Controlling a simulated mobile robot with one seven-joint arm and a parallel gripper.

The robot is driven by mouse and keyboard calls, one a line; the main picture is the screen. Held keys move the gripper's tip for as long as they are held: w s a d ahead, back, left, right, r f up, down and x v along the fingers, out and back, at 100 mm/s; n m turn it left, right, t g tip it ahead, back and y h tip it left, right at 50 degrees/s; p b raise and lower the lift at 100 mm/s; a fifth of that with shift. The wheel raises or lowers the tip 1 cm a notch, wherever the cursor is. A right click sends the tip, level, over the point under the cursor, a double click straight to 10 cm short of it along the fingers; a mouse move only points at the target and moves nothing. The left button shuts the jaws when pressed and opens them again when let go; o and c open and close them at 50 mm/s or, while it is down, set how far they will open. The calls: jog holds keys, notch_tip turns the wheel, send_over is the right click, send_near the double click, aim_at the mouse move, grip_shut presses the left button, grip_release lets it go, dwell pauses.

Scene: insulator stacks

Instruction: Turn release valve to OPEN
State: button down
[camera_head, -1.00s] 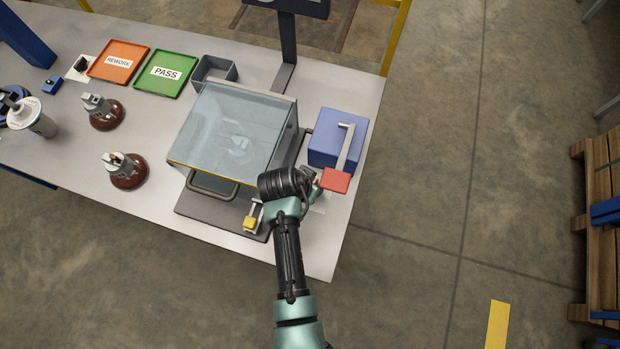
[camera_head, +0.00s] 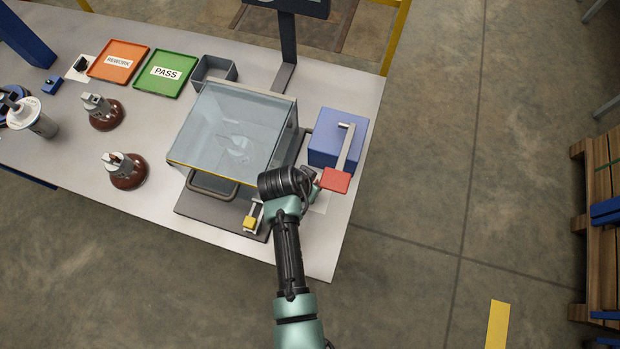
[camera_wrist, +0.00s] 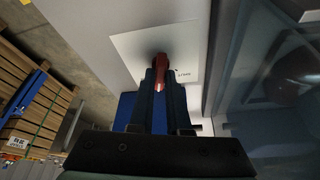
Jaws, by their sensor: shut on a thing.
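The release valve's red handle (camera_wrist: 161,64) stands over a white placard in the wrist view. My gripper (camera_wrist: 160,80) is shut on this handle, its two dark fingers on either side. The fingers hide much of the handle, and its exact turn angle is hard to tell. The white placard (camera_wrist: 134,48) has small dark lettering, partly hidden and too small to read surely. In the head view my wrist covers the valve, and only a corner of the placard (camera_head: 320,206) shows beside it.
A clear-walled chamber (camera_head: 225,125) stands left of my wrist, with a yellow-tipped latch (camera_head: 250,222) at its front. A blue box (camera_head: 325,146) with a red-ended lever (camera_head: 336,180) sits close by on the right. Brown insulators (camera_head: 127,172) stand farther left.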

jog(key=shift+m+g+h+b, duration=0.4)
jog(key=shift+m, duration=1)
jog(key=c, duration=0.9)
grip_release()
jog(key=shift+a, duration=0.1)
notch_tip(320, 180, up, 10)
